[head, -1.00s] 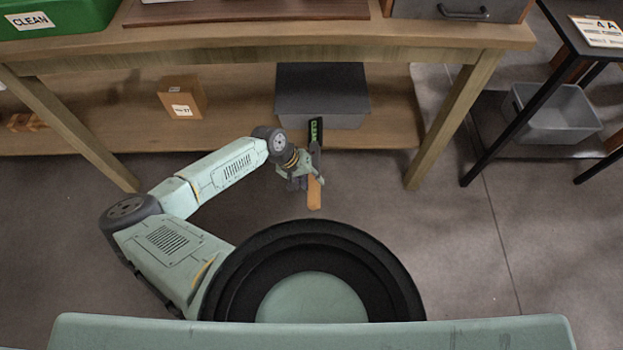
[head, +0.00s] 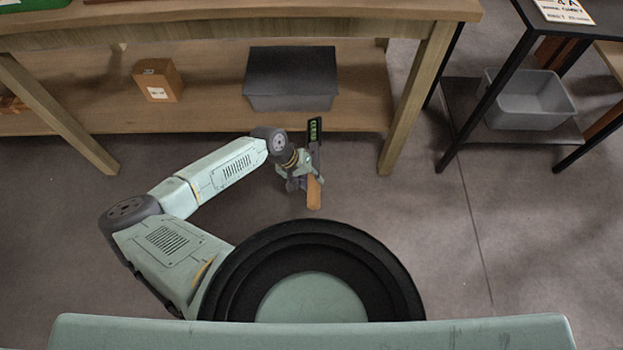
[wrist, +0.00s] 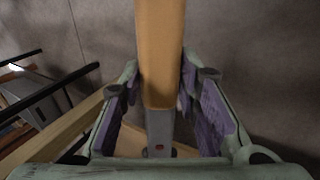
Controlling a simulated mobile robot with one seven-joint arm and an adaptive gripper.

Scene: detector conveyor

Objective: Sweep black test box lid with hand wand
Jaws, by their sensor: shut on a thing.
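The hand wand (head: 314,193) has an orange-tan handle and a flat black head with a green display. My gripper (head: 299,177) is shut on it, in front of the shelving table and above the floor. In the wrist view the wand's handle (wrist: 160,55) passes between the purple-padded fingers of my gripper (wrist: 166,78). The test box (head: 290,102) is grey with a black lid (head: 291,68). It stands on the table's lower shelf, beyond the wand and apart from it. The lid looks flat and closed.
A wooden table (head: 240,35) overhangs the lower shelf (head: 205,112), with a leg (head: 410,105) right of the box. A small brown box (head: 158,82) stands left on the shelf. A grey bin (head: 530,105) sits on a black rack at right. The floor is clear.

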